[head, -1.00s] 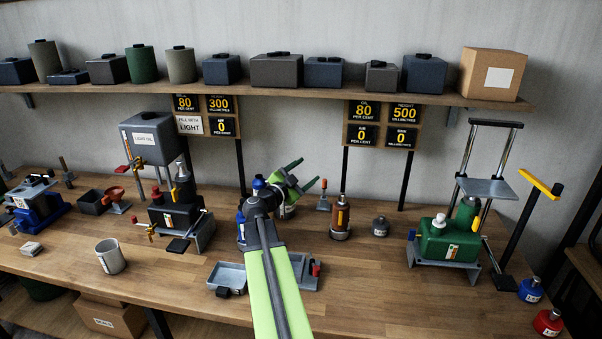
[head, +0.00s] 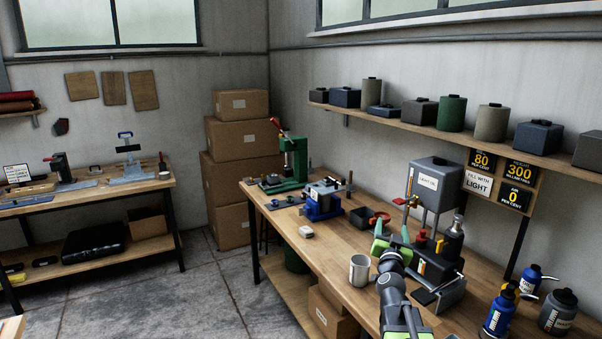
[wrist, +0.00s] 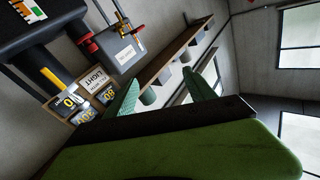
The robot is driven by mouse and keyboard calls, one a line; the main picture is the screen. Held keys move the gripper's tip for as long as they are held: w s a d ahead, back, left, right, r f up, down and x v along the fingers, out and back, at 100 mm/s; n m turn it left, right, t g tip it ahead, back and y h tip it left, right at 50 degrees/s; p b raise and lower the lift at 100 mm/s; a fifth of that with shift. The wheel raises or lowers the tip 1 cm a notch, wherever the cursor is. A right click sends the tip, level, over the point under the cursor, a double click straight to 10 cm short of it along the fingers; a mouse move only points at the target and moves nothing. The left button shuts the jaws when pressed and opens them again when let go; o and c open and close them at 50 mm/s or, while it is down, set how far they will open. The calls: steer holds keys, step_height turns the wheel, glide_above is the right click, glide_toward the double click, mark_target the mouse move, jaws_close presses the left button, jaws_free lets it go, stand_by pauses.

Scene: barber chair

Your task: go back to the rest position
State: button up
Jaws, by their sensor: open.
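My gripper (head: 392,238) is in the right part of the head view, above the wooden workbench (head: 335,255). Its green fingers are apart with nothing between them. My arm reaches up to it from the bottom edge. Behind it stands a dark machine (head: 452,245) with a grey light-oil tank (head: 433,185), partly hidden by my arm. In the wrist view my gripper (wrist: 163,78) shows two separate green fingers pointing toward the shelf, with the tank (wrist: 122,50) and the dark machine (wrist: 40,30) at upper left.
A grey mug (head: 359,269) stands left of my arm. Blue bottles (head: 497,315) stand to its right. A blue device (head: 322,200) and a green press (head: 292,160) are farther along the bench. Stacked boxes (head: 240,140) fill the corner. Grey floor (head: 200,290) is clear between the benches.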

steer(key=a+f+n+g+y, duration=0.1)
steer(key=a+f+n+y, duration=0.25)
steer(key=a, duration=0.35)
steer(key=a+f+n+g+y, duration=0.1)
steer(key=a+f+n+y, duration=0.2)
steer(key=a, duration=0.4)
steer(key=s+a+f+n+g+y, duration=0.25)
steer(key=s+a+f+g, duration=0.35)
steer(key=a+f, duration=0.3)
steer(key=s+d+f+m+g+h, duration=0.1)
steer(key=s+d+f+g, duration=0.1)
steer(key=s, duration=0.4)
steer(key=s+d+f+g, duration=0.2)
steer(key=s+f+g, duration=0.3)
steer(key=s, duration=0.2)
steer(key=s+d+f+m+g+h, duration=0.1)
steer(key=s+d+f+g, duration=0.1)
steer(key=s, duration=0.4)
step_height(320, 180, down, 2)
steer(key=shift+s+f+m+g+h, duration=0.1)
steer(key=shift+s+m+g+h, duration=0.2)
steer(key=shift+g, duration=0.4)
